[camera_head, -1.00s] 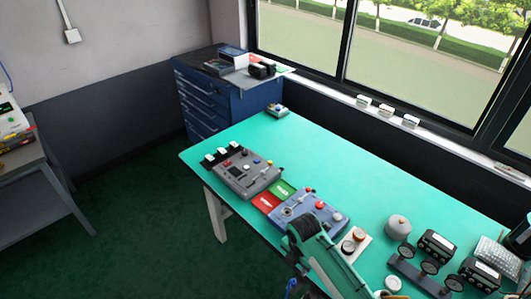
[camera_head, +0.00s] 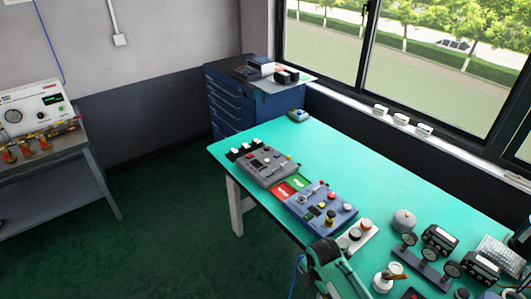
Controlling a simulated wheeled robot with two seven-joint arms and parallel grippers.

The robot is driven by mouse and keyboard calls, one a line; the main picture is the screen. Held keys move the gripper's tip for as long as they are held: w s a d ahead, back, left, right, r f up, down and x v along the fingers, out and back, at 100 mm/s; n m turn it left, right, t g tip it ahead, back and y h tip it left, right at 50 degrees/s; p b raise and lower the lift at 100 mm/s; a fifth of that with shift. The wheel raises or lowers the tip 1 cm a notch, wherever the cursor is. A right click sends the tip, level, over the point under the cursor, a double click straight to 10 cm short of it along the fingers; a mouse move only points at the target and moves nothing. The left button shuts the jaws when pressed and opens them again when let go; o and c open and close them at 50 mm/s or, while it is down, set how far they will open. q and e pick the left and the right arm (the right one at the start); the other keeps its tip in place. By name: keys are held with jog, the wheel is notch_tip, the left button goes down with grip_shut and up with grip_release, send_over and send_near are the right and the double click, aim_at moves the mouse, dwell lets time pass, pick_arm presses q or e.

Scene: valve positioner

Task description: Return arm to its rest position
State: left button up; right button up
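A dark and teal arm link (camera_head: 335,265), which looks like mine, rises at the bottom edge over the table's near side. I cannot tell which arm it belongs to. No gripper fingers show for either arm, so what they hold is hidden. The green-topped table (camera_head: 370,165) stands under the window. A grey control box (camera_head: 268,166) and a blue-grey control box (camera_head: 321,209) with knobs and buttons sit along its near left edge.
A red and green card (camera_head: 286,189) lies between the boxes. A row of gauges (camera_head: 430,262) and a round grey object (camera_head: 404,220) crowd the right. A blue drawer cabinet (camera_head: 240,105) stands behind. A bench with a white instrument (camera_head: 35,110) is at left. The table's middle is clear.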

jog(key=s+d+f+m+b, duration=0.15)
jog(key=s+f+m, duration=0.3)
jog(key=f, duration=0.65)
jog(key=s+d+f+m+b, duration=0.1)
jog(key=s+d+f+m, duration=0.25)
jog(key=s+f, duration=0.45)
jog(key=s+d+f+m+b, duration=0.25)
jog(key=f+m, duration=0.25)
jog(key=f, duration=0.8)
pick_arm(q)
notch_tip(320, 180, down, 7)
jog(key=b, duration=0.1)
pick_arm(e)
jog(key=s+d+f+m, duration=0.2)
jog(key=s+f+m, duration=0.2)
jog(key=s, duration=0.9)
jog(key=s+d+f+m, duration=0.2)
jog(key=s+f+m, duration=0.3)
jog(key=s+f, duration=0.4)
jog(key=s, duration=0.4)
jog(key=shift+s+t, duration=0.15)
jog(key=shift+t, duration=0.25)
pick_arm(q)
jog(key=shift+r, duration=0.1)
pick_arm(e)
jog(key=shift+c, duration=0.8)
